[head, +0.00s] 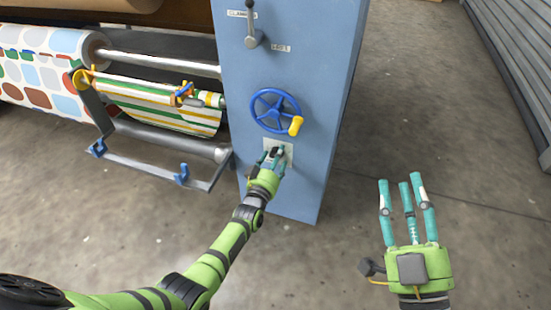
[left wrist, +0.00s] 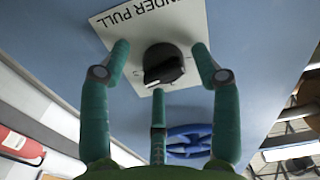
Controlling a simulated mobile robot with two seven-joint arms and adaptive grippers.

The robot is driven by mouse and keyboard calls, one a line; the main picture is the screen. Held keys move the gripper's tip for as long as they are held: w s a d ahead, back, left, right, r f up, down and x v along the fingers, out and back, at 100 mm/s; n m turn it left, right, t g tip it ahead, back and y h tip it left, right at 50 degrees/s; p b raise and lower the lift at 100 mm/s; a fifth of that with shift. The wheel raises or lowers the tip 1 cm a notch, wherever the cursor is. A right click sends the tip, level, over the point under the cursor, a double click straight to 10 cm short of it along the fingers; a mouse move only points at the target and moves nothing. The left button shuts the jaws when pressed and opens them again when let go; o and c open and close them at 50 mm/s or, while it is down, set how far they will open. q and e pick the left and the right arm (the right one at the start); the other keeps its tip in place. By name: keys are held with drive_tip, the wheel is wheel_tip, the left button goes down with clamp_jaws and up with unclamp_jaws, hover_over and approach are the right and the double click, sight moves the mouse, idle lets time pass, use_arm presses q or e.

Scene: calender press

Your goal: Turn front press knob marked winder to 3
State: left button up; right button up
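The winder knob (left wrist: 164,66) is black and round, with a raised grip bar and a white mark near the lower-left end of the bar in the left wrist view. It sits on a white plate (left wrist: 140,36) whose lettering appears upside down and partly cut off, ending "NDER PULL". The scale numbers are too small to read. In the head view the plate (head: 288,149) is on the blue press front, below the handwheel. My left gripper (head: 270,156) is at the plate, fingers spread around the knob with gaps beside it. My right gripper (head: 402,183) is open and empty.
A blue handwheel (head: 274,110) with a yellow handle is just above the plate. A lever (head: 253,35) is higher on the blue cabinet (head: 310,60). Patterned rolls (head: 40,65) and a grey bar frame (head: 150,170) stand to the left. The floor to the right is clear.

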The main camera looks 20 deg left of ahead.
use_arm(q)
drive_tip(key=shift+s+a, duration=0.1)
drive_tip(key=s, duration=1.2)
drive_tip(key=shift+a, duration=0.15)
drive_tip(key=shift+w, duration=0.1)
